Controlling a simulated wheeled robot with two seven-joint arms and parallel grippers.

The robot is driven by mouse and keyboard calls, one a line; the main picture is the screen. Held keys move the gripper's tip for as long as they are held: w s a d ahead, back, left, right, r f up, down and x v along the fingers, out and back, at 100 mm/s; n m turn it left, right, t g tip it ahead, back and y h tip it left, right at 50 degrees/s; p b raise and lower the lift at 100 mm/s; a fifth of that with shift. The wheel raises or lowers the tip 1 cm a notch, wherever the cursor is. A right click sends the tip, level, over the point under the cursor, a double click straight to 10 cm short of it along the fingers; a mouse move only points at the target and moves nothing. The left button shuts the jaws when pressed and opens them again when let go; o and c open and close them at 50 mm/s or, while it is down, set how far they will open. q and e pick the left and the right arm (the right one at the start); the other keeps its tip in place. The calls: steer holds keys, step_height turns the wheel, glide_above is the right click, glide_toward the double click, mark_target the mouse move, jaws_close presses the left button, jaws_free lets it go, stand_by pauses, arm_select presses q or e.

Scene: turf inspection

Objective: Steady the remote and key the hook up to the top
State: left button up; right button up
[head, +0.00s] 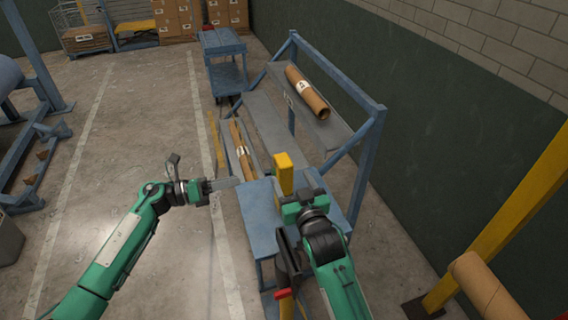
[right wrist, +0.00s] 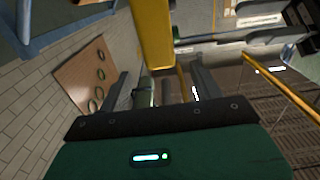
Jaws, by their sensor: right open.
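A yellow upright piece (head: 284,172) stands just beyond my right gripper (head: 304,197) in the head view. A yellow bar (right wrist: 152,35) also comes down in front of the right gripper (right wrist: 160,88) in the right wrist view. I cannot tell whether this yellow piece is the remote or a post. The right gripper's fingers are spread apart with nothing clearly held. My left gripper (head: 224,184) points right, beside the blue table and apart from the yellow piece; its fingers are seen side-on. I cannot make out the hook.
A blue table (head: 262,222) lies under the right gripper. A blue rack (head: 367,150) behind holds a brown roll (head: 307,92); another roll (head: 243,152) lies lower left. A blue cart (head: 222,45) stands farther back.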

mark_target(281, 158)
steer(key=x, duration=1)
steer(key=shift+f, duration=0.1)
steer(key=c, duration=1.2)
arm_select(q)
jaws_close()
arm_select(e)
steer(key=shift+c, duration=0.2)
stand_by(0.4)
